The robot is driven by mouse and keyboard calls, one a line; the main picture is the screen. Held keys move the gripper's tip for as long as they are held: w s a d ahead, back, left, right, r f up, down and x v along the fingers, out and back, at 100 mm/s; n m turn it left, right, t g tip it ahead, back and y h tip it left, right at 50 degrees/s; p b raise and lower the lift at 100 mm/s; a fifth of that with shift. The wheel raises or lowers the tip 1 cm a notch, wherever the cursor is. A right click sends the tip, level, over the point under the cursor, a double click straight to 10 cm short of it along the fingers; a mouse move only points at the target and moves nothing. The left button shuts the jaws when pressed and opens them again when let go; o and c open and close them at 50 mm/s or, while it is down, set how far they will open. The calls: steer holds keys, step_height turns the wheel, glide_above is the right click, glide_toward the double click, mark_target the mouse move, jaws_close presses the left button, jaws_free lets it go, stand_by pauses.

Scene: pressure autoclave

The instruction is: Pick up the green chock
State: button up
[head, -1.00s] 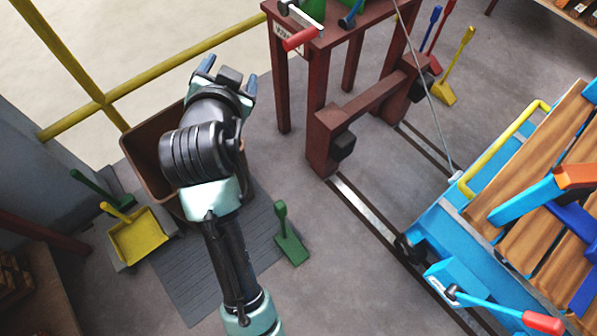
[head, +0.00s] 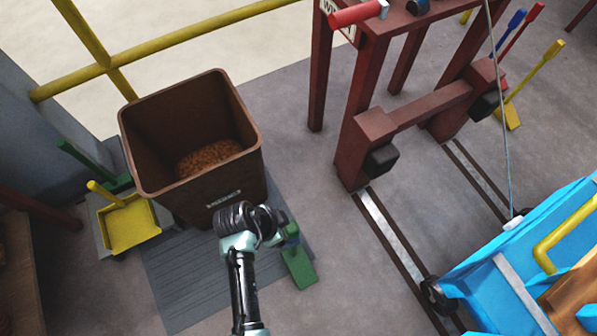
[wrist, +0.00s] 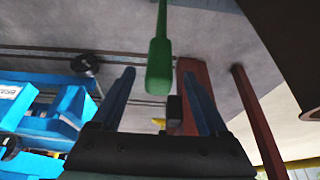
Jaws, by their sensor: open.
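The green chock (head: 301,268) stands on the floor by the right edge of a grey mat, its handle pointing up beside my gripper. My gripper (head: 284,229) is open and low, close to the handle; the arm's end partly hides the handle in the head view. No contact is visible.
A brown bin (head: 226,175) stands just behind my gripper. A dark red frame (head: 357,150), floor rails (head: 388,238) and a blue cart (head: 500,285) are at right. Floor between chock and rails is clear.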

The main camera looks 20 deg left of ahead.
steer(key=b+x, duration=0.3)
steer(key=x, duration=0.3)
steer(key=shift+w+d, duration=0.1)
jaws_close()
stand_by(0.3)
stand_by(0.8)
stand_by(0.4)
